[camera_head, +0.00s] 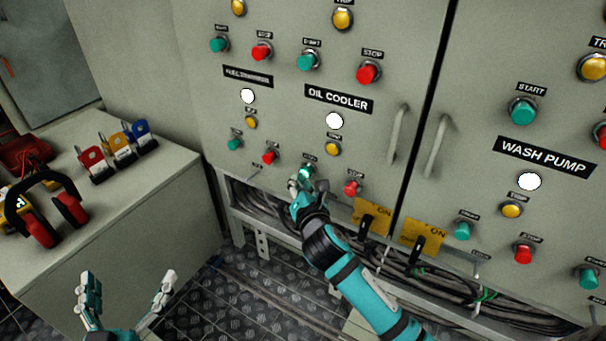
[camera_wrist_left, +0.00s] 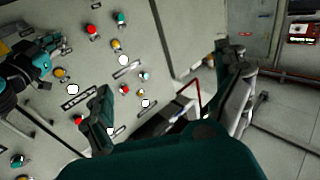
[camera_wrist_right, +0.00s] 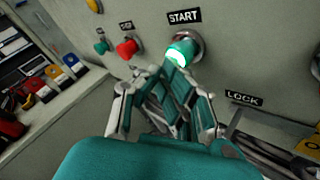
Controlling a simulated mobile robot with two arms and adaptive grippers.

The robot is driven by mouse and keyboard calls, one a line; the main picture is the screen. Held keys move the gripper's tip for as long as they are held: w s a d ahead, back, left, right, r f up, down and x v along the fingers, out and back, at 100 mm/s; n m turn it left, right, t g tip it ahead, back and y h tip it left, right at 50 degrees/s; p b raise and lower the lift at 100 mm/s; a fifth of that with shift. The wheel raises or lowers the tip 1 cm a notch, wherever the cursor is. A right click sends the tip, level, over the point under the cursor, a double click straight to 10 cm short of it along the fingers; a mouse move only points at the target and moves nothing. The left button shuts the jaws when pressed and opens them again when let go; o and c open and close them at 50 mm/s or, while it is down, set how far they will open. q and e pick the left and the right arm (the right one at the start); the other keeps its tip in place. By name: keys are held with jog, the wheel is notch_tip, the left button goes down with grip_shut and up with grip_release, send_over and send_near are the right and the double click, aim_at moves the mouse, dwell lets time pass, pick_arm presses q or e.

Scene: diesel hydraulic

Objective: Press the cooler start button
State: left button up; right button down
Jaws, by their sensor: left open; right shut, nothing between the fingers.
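The green start button (camera_head: 306,172) below the "OIL COOLER" label (camera_head: 338,100) is on the grey cabinet. In the right wrist view the green button (camera_wrist_right: 184,47) sits under a "START" label, and its lower part glows bright. My right gripper (camera_head: 302,184) is shut and empty. Its fingertips are at the button's lower edge and seem to touch it, partly covering it in the head view. My left gripper (camera_head: 125,295) is open and empty, low at the left, away from the panel.
A red stop button (camera_head: 352,188) is just right of my right gripper. Yellow tags with black handles (camera_head: 372,218) and exposed cables are below. A grey bench (camera_head: 150,205) at the left holds padlocks and ear defenders (camera_head: 70,207). Door handles (camera_head: 398,135) stick out on the right.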

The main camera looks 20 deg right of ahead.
pick_arm(q)
jog(key=shift+f, duration=0.3)
pick_arm(e)
jog(key=shift+d, duration=0.1)
pick_arm(q)
jog(key=shift+s+a+f+g+y+p, duration=0.15)
jog(key=shift+a+f+g+y+p, duration=0.1)
jog(key=shift+f+g, duration=0.45)
jog(key=shift+s+a+f+g+y+p, duration=0.15)
jog(key=shift+f+g, duration=0.25)
jog(key=shift+f, duration=0.55)
pick_arm(e)
jog(key=shift+s+a, duration=0.6)
jog(key=shift+a, duration=0.2)
jog(key=shift+a, duration=0.1)
pick_arm(q)
jog(key=shift+s+a+f+g+y+p, duration=0.2)
jog(key=shift+s+f+g, duration=0.15)
jog(key=shift+f+g, duration=0.35)
jog(key=shift+s+a+f+g+y+p, duration=0.15)
jog(key=shift+s+a+f+g+p, duration=0.15)
jog(key=shift+f, duration=0.55)
jog(key=shift+s+a+f+g+y+p, duration=0.15)
jog(key=shift+s+f+g, duration=0.25)
jog(key=shift+f+g, duration=0.3)
pick_arm(e)
jog(key=shift+s+a, duration=0.75)
jog(key=shift+a, duration=0.2)
jog(key=shift+s+a, duration=0.75)
jog(key=shift+a, duration=0.15)
